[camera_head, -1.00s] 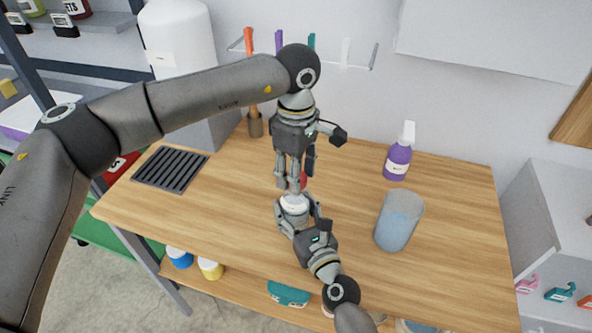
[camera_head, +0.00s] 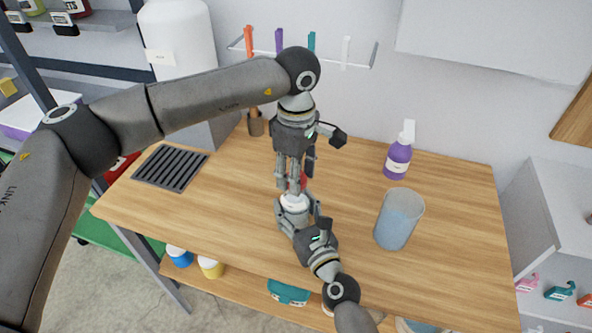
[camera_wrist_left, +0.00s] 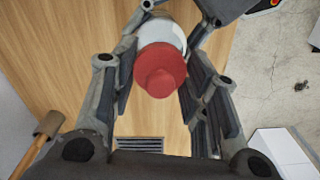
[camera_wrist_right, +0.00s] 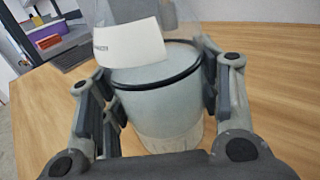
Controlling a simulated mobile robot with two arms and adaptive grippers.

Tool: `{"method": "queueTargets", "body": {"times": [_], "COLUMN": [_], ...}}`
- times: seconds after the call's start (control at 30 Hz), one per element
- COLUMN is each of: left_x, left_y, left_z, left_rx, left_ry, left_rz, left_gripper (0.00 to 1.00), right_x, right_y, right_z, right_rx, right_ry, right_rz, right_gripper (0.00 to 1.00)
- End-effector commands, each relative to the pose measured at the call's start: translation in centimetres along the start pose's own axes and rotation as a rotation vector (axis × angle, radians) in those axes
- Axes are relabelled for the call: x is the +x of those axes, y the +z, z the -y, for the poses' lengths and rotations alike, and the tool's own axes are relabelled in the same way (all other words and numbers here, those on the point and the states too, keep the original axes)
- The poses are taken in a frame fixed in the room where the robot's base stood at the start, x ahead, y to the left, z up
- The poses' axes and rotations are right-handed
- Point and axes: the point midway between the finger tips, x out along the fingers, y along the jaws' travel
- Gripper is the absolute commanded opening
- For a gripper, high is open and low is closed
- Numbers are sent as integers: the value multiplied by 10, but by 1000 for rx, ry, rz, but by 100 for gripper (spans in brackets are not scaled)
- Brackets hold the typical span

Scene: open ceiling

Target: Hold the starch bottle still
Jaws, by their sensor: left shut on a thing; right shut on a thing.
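The starch bottle (camera_head: 294,203) stands on the wooden worktop, mostly hidden by my grippers. My right gripper (camera_head: 297,212) is shut around its body from the front. In the right wrist view the bottle (camera_wrist_right: 160,110) is pale, with a dark ring and a white label, between the fingers. My left gripper (camera_head: 293,184) points down from above and is shut on the red cap (camera_wrist_left: 160,70) at the bottle's top. The pale bottle top shows behind the cap in the left wrist view. Whether the cap is still seated on the bottle is hard to tell.
A bluish translucent cup (camera_head: 399,220) stands right of the bottle, and a purple spray bottle (camera_head: 398,160) behind it. A dark grate (camera_head: 170,168) lies at the left of the worktop (camera_head: 450,245). The right part of the worktop is clear.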

Motion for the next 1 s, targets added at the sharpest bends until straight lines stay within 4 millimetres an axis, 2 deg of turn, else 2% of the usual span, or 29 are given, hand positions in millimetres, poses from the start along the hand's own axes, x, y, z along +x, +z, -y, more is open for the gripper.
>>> {"method": "queueTargets", "body": {"times": [0.87, 0.9, 1.0], "left_x": [9, 9, 9], "left_y": [0, 0, 0], "left_z": [0, 0, 0], "left_rx": [0, 0, 0], "left_ry": [0, 0, 0], "left_rz": [-1, -1, -1], "left_gripper": [32, 44, 57], "right_x": [0, 0, 0], "right_y": [-1, -1, -1], "right_z": [0, 0, 0], "right_rx": [2, 2, 2], "right_ry": [1, 1, 1], "right_rz": [-2, -2, -2], "right_gripper": [25, 25, 25]}}
